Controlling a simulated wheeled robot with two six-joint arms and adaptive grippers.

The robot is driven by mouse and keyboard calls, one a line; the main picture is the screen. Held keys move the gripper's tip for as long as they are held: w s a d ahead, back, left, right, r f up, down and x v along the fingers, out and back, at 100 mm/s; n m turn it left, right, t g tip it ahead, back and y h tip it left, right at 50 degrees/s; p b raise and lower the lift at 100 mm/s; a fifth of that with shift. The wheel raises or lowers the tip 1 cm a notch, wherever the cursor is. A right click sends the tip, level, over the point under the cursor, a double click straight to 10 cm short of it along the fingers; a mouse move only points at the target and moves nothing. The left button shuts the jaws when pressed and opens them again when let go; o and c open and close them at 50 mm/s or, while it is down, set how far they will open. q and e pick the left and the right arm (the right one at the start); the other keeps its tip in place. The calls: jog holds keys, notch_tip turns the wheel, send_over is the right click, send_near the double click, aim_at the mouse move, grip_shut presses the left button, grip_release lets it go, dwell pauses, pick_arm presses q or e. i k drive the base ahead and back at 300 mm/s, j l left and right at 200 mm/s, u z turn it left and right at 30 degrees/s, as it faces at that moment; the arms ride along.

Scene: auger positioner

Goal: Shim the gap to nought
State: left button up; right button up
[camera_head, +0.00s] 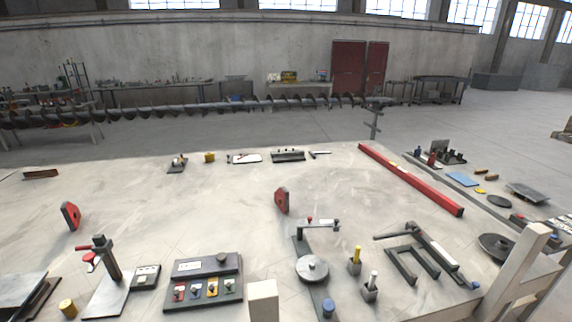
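No shim or gap can be made out for certain at this size. A dark box (204,267) with several coloured tabs along its front stands at the front centre of the pale table (190,225). To its right, a dark fixture carries a round grey disc (312,268) and an arm with a red knob (310,220). A red clamp on a dark post (105,260) stands on a plate at the front left. A dark lever-like tool (430,245) lies by a fork-shaped bracket (412,265) at the right.
Red blocks stand upright at left (70,215) and centre (282,201). Small blocks with yellow (357,256) and pale (372,284) pegs stand near the disc. A long red bar (410,179) lies at right. A long auger (210,105) lies beyond. The table's middle left is clear.

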aim_at(229, 280)
jog(key=i+j+u, duration=0.15)
jog(key=u, duration=0.35)
jog(key=i+j+u, duration=0.15)
jog(key=u, duration=0.3)
